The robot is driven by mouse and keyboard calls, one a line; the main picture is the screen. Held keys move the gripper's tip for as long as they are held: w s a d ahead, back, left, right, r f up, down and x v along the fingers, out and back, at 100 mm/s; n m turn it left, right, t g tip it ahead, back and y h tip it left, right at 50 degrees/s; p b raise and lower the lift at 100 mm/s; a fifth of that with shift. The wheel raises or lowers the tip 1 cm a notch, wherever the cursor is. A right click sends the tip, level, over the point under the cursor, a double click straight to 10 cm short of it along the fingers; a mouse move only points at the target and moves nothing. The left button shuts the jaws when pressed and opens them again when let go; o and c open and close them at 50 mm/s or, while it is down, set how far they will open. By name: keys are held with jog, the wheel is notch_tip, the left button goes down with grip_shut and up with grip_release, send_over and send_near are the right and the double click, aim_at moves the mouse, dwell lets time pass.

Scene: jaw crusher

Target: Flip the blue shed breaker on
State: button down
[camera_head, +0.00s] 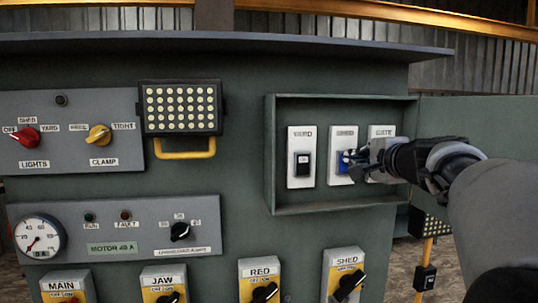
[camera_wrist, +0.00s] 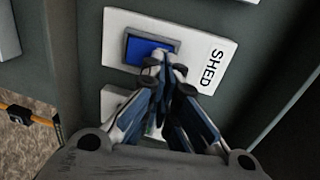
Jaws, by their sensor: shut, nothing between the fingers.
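The blue shed breaker (camera_head: 344,161) sits on the middle white plate in the recessed box, with my gripper just to its right and partly over it. In the wrist view the blue rocker (camera_wrist: 148,50) shows in a dark frame beside the SHED label (camera_wrist: 213,67). My gripper (camera_wrist: 160,62) is shut and empty, its fingertips at the rocker's edge. I cannot tell whether they touch it. The fingers hide part of the rocker. I cannot tell which way the rocker is set. My gripper (camera_head: 362,162) reaches in from the right in the head view.
The yard breaker (camera_head: 304,163) is left of the shed one. The right-hand plate (camera_head: 381,131) is partly hidden by my gripper. The box's rim (camera_head: 271,155) surrounds all three, and its door (camera_head: 475,125) stands open to the right. Several knobs and a lamp panel (camera_head: 182,108) are on the left.

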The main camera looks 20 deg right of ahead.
jog(key=shift+s, duration=0.1)
jog(key=shift+r, duration=0.1)
jog(key=w+g+p, duration=0.1)
jog(key=p, duration=0.3)
jog(key=shift+d+p, duration=0.1)
jog(key=shift+p, duration=0.2)
jog(key=shift+r, duration=0.1)
